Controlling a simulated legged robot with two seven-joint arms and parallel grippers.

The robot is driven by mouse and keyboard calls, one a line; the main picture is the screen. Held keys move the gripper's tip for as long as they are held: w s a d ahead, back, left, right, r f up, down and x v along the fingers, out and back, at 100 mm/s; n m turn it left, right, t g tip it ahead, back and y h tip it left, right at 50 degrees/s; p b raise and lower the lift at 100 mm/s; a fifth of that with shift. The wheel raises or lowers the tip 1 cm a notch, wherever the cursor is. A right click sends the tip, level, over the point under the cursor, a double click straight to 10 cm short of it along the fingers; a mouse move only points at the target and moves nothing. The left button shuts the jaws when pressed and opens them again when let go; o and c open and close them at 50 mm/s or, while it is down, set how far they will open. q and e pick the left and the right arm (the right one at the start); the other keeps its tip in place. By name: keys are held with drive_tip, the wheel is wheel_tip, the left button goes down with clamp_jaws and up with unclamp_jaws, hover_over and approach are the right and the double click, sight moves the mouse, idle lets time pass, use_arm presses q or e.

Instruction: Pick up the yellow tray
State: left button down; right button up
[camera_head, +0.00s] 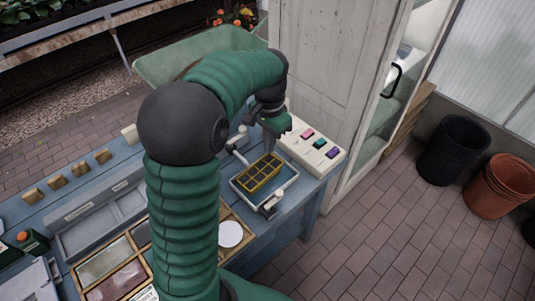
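The yellow tray (264,172) is a small rectangular grid of compartments. It lies tilted across a pale blue-white basin (281,192) near the right end of the blue table. The big green, ribbed arm with a dark round elbow is mine and crosses the middle of the view. Its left gripper (272,138) points down just behind the tray's far end, and the view does not show clearly whether they touch. The fingers are small and partly hidden by the wrist, so their opening cannot be told. My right gripper is not in view.
A white panel (322,158) with pink, teal and purple blocks stands right of the basin. A white disc (230,234) lies nearer me. Wooden blocks (57,182) line the table's left side. A cabinet (325,65) stands behind; black and terracotta pots are on the brick floor at right.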

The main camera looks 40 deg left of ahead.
use_arm(q)
drive_tip(key=shift+a+r, duration=0.25)
drive_tip(key=shift+a, duration=0.25)
drive_tip(key=shift+a+r, duration=0.2)
drive_tip(key=shift+a, duration=0.3)
drive_tip(key=c, duration=1)
unclamp_jaws()
drive_tip(key=shift+d+r, duration=0.2)
drive_tip(key=shift+d, duration=0.5)
drive_tip(key=shift+c, duration=0.2)
drive_tip(key=o, duration=0.5)
drive_tip(key=shift+a, duration=0.2)
drive_tip(key=shift+o, duration=0.5)
drive_tip(key=shift+a+f, duration=0.15)
drive_tip(key=shift+a, duration=0.15)
drive_tip(key=shift+d, duration=0.1)
